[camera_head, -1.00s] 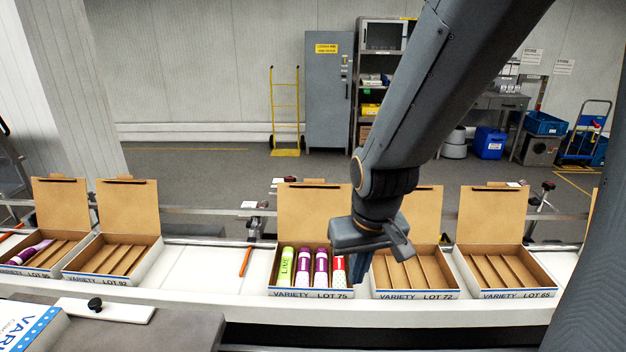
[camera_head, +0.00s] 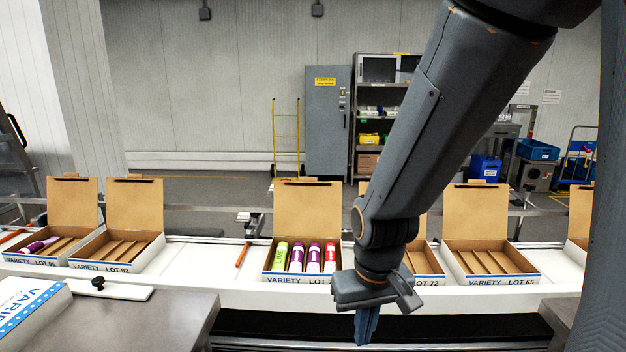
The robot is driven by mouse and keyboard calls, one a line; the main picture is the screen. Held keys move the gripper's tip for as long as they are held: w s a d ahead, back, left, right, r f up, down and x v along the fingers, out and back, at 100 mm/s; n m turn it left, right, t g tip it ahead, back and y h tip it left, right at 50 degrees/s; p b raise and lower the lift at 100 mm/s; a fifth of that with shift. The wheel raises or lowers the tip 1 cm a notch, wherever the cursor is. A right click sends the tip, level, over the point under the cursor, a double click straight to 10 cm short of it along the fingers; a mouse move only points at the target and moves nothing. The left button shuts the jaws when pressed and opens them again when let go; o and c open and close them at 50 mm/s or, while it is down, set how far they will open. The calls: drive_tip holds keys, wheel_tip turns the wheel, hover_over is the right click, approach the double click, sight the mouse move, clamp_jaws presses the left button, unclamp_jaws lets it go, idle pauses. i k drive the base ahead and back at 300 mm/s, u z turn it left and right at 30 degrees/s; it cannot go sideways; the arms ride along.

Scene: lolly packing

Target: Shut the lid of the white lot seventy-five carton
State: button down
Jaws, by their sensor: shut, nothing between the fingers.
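The white lot 75 carton (camera_head: 284,277) stands on the conveyor near the middle of the view. Its brown lid (camera_head: 307,209) is upright at the back, open. Several lolly packs lie side by side inside: a green one (camera_head: 280,256), two purple and white ones (camera_head: 313,258) and a red and white one (camera_head: 330,258). My gripper (camera_head: 367,328) is shut and empty, pointing down. It is in front of and to the right of the carton in the picture, apart from the lid. My arm hides much of the lot 72 carton (camera_head: 431,280).
Open lot 65 (camera_head: 492,281), lot 92 (camera_head: 112,267) and lot 95 (camera_head: 35,259) cartons stand along the same conveyor (camera_head: 205,256). An orange stick (camera_head: 242,254) lies left of the lot 75 carton. A grey table (camera_head: 170,318) with a flat blue and white carton is at front left.

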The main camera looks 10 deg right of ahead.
sight(306, 206)
drive_tip(key=z, duration=0.35)
drive_tip(key=i, duration=0.95)
drive_tip(key=z, duration=0.6)
